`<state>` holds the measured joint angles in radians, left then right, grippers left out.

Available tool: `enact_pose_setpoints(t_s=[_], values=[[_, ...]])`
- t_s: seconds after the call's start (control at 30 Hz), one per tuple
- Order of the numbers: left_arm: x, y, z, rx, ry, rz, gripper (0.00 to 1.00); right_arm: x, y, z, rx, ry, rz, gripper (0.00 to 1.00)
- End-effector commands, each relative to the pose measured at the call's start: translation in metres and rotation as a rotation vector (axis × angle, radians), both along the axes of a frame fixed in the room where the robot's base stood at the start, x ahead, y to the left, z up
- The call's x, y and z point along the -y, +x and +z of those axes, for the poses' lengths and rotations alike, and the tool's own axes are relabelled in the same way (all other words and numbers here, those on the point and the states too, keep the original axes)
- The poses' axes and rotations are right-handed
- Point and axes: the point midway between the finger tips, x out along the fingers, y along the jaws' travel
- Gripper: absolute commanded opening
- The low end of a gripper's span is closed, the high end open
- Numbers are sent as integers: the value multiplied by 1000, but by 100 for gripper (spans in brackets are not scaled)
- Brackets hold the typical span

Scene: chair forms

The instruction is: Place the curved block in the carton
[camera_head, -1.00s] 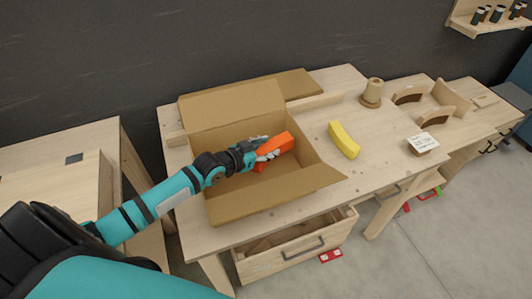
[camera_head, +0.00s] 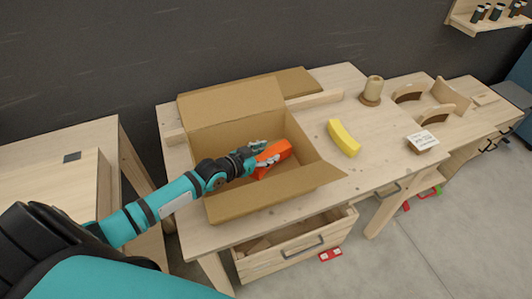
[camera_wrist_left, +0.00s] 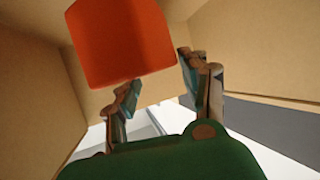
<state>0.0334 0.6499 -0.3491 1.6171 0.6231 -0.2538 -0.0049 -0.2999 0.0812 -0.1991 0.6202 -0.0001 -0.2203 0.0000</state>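The open carton (camera_head: 240,208) stands on the workbench with its flaps spread. An orange block (camera_head: 276,162) is inside it, beside the fingers of my left gripper (camera_head: 266,153). In the left wrist view the orange block (camera_wrist_left: 120,42) lies beyond the fingertips, and my left gripper (camera_wrist_left: 158,85) is open, with its fingers spread and a gap to the block on the right. A yellow curved block (camera_head: 344,139) lies on the bench to the right of the carton. My right gripper is not in view.
A wooden spool-like piece (camera_head: 373,91) stands at the back of the bench. Curved wooden forms (camera_head: 436,110) and a small block with a white label (camera_head: 422,142) are further right. An open drawer (camera_head: 297,247) sits below the bench front.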

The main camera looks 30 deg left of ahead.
Motion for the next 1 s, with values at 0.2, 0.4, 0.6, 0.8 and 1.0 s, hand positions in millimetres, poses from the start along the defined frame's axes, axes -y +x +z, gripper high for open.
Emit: enact_pose_setpoints(t_s=[0.2, 0.4, 0.6, 0.8, 1.0], values=[[0, 0, 0, 0, 0, 0, 64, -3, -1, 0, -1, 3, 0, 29], [0, 0, 3, 0, 0, 0, 64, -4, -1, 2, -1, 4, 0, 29], [-4, -13, 15, -2, 0, -1, 64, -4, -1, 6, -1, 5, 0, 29], [-13, -44, 28, -3, 1, -1, 64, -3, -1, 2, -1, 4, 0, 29], [-19, -63, 38, -1, -1, -1, 64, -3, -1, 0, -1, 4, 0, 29]])
